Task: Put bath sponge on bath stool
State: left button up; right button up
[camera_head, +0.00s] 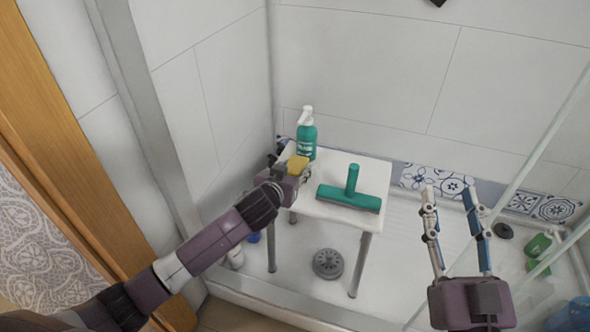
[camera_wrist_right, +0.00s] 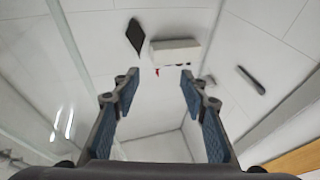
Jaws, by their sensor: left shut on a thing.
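The bath stool (camera_head: 330,212) is white with grey legs and stands in the shower in the head view. The bath sponge (camera_head: 297,164) is a small yellow block at the stool's left side. My left gripper (camera_head: 290,172) is shut on the sponge, at the stool's left edge. Whether the sponge touches the seat cannot be told. My right gripper (camera_head: 453,192) is open and empty, to the right of the stool. Its open fingers also show in the right wrist view (camera_wrist_right: 160,82), with nothing between them.
A green pump bottle (camera_head: 307,138) stands at the stool's back left, and a green squeegee (camera_head: 350,196) lies on its front right. A grey round drain piece (camera_head: 328,263) is on the floor below. A glass panel edge (camera_head: 520,180) and green bottles (camera_head: 540,245) are at right.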

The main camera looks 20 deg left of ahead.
aim_at(292, 172)
pick_arm(q)
jog(key=shift+f, duration=0.1)
jog(key=o, duration=1.2)
jog(key=shift+o, duration=0.2)
pick_arm(e)
jog(key=shift+r, duration=0.1)
pick_arm(q)
jog(key=shift+s+r, duration=0.15)
jog(key=shift+r, duration=0.05)
jog(key=p+v, duration=0.1)
jog(key=v, duration=0.4)
jog(key=shift+p, duration=0.4)
jog(key=s+d+m+g+h+p, duration=0.1)
jog(key=s+d, duration=0.1)
jog(key=s, duration=0.8)
jog(key=s+d+m, duration=0.1)
jog(key=s+d, duration=0.1)
jog(key=s, duration=0.9)
jog(key=shift+d+r+g+h+p, duration=0.25)
jog(key=shift+r+g+h+p, duration=0.15)
pick_arm(e)
jog(key=s+d+f+g+h, duration=0.1)
jog(key=f+g, duration=0.3)
jog(key=f, duration=0.5)
jog(key=s+d+f+g+h, duration=0.2)
jog(key=f+g, duration=0.3)
jog(key=f, duration=0.4)
jog(key=shift+s+d+f+g, duration=0.15)
jog(key=shift+s+f+g, duration=0.05)
jog(key=shift+s+g, duration=0.1)
